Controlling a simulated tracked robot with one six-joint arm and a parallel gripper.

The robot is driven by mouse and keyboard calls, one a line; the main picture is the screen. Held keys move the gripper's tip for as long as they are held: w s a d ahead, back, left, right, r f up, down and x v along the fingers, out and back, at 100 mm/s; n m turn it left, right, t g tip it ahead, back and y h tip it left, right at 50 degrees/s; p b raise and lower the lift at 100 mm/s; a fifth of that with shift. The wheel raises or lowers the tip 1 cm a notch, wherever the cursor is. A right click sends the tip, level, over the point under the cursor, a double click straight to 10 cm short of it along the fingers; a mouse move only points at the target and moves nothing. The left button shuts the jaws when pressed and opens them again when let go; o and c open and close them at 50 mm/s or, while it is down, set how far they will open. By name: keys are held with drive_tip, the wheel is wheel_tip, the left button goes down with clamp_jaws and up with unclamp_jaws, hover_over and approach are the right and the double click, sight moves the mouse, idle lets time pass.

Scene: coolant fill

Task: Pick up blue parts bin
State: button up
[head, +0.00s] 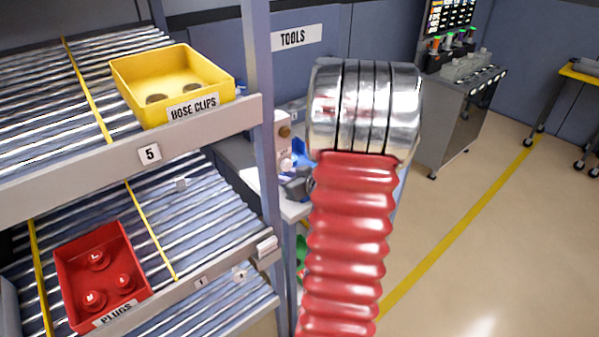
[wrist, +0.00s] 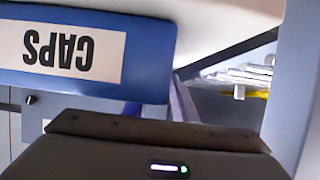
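A blue bin (wrist: 150,60) with a white CAPS label fills the upper left of the wrist view. Its label reads upside down there. The dark body of my gripper (wrist: 160,140), with a small lit indicator, lies along the bottom of the wrist view, close to the bin's labelled face. The fingers cannot be made out, so I cannot tell whether they are open, shut or touching the bin. In the head view my red and chrome arm hides my gripper. A bit of blue (head: 299,152) shows left of the arm; I cannot tell if it is this bin.
A roller rack (head: 190,130) stands at the left with a yellow HOSE CLIPS bin (head: 172,82) above and a red PLUGS bin (head: 100,275) below. Its upright post (head: 264,120) is close to my arm.

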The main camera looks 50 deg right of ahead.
drive_tip(key=shift+c, duration=0.5)
clamp_jaws()
